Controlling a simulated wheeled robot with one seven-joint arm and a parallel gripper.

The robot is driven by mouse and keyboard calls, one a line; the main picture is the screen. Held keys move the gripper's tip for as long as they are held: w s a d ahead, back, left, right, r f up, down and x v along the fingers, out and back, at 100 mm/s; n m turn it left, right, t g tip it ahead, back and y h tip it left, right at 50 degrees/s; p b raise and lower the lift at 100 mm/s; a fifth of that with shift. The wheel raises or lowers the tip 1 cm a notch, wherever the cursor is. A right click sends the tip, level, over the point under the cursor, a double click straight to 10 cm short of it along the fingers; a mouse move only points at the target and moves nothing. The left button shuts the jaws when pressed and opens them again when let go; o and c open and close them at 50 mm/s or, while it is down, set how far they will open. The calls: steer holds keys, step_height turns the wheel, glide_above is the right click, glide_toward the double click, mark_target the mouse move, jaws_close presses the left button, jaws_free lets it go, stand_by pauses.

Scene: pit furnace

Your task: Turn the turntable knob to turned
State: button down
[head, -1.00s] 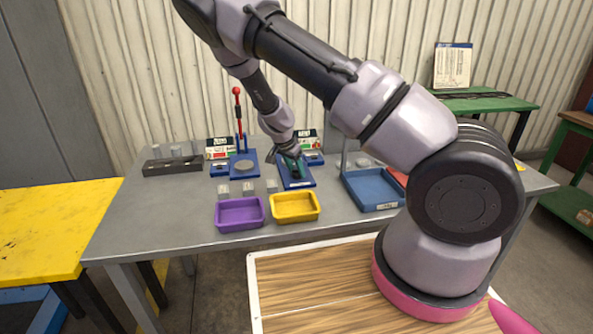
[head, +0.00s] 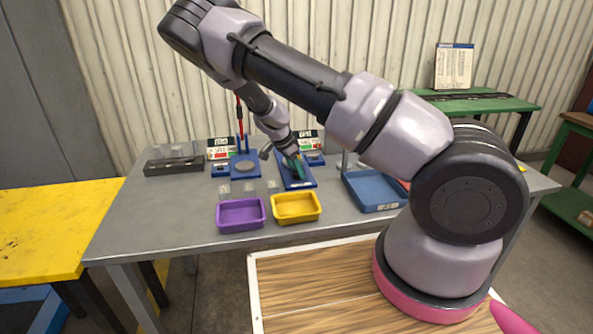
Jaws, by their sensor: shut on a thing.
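The turntable is a blue base plate (head: 302,184) near the middle of the grey table, with a grey disc partly showing under my gripper. My gripper (head: 297,165) is over this plate, tilted, with its fingers shut on the green turntable knob (head: 299,170). The fingers and wrist hide most of the knob, and its exact angle is too small to read.
A yellow tray (head: 297,208) and a purple tray (head: 241,214) stand in front of the turntable. A blue press with a red lever (head: 240,118) is to the left. A larger blue tray (head: 373,192) is to the right. Small clear blocks lie behind the purple tray.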

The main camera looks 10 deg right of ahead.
steer(key=shift+c, duration=1.8)
jaws_free()
steer(key=shift+a+f, duration=0.1)
steer(key=v, duration=1.1)
